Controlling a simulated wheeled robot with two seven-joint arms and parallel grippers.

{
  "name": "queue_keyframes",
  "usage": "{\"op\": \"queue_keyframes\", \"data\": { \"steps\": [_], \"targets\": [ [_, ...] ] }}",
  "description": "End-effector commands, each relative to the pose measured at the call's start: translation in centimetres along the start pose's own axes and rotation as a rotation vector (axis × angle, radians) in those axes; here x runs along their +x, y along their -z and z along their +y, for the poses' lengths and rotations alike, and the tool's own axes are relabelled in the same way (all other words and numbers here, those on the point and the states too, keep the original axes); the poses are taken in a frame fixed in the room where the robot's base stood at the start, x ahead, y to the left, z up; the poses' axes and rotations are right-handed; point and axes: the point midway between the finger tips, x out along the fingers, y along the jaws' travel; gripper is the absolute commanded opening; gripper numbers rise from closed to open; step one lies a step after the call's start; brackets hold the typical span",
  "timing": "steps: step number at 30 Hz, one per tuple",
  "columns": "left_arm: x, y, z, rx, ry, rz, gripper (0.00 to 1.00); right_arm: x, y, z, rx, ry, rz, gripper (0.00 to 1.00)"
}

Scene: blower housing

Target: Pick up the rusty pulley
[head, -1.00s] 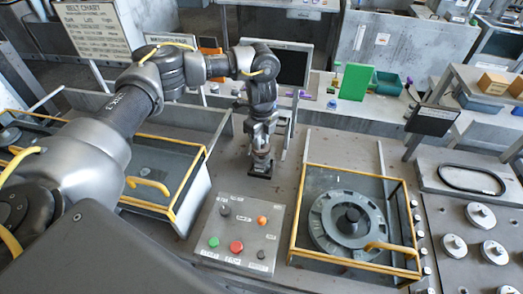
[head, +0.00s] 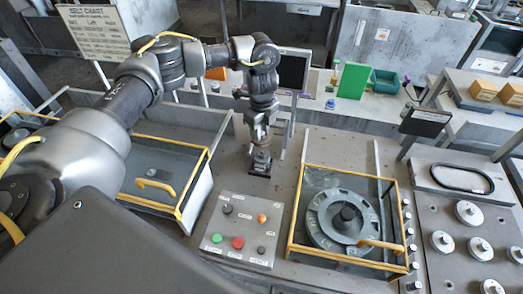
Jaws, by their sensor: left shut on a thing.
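My left gripper (head: 259,140) points down over the grey bench top, behind the button panel. It is shut, and a small brownish patch shows at its fingers, consistent with the rusty pulley, though its shape is mostly hidden. A dark block (head: 260,165) shows just below the fingers; I cannot tell whether they touch. My right gripper is not in view.
The button panel (head: 243,230) lies in front of the left gripper. A yellow-edged guard (head: 297,215) surrounds a large grey wheel (head: 325,220) to its right. Several pale metal pulleys (head: 470,215) stand at far right, below a dark belt (head: 462,179). A small screen (head: 293,70) stands behind.

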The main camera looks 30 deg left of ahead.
Motion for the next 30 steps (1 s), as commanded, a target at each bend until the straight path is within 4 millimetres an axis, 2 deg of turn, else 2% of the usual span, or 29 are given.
{"op": "queue_keyframes", "data": {
  "steps": [8,24,30],
  "targets": [
    [-0.9,1.4,1.7,0.002,-0.001,0.001,0.0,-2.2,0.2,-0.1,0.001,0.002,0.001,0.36],
    [-1.8,5.1,5.8,0.003,0.001,0.0,0.0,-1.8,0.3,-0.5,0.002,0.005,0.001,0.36],
    [-2.0,5.8,6.7,0.0,0.001,0.0,0.0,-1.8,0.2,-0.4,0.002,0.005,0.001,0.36]
  ]
}}
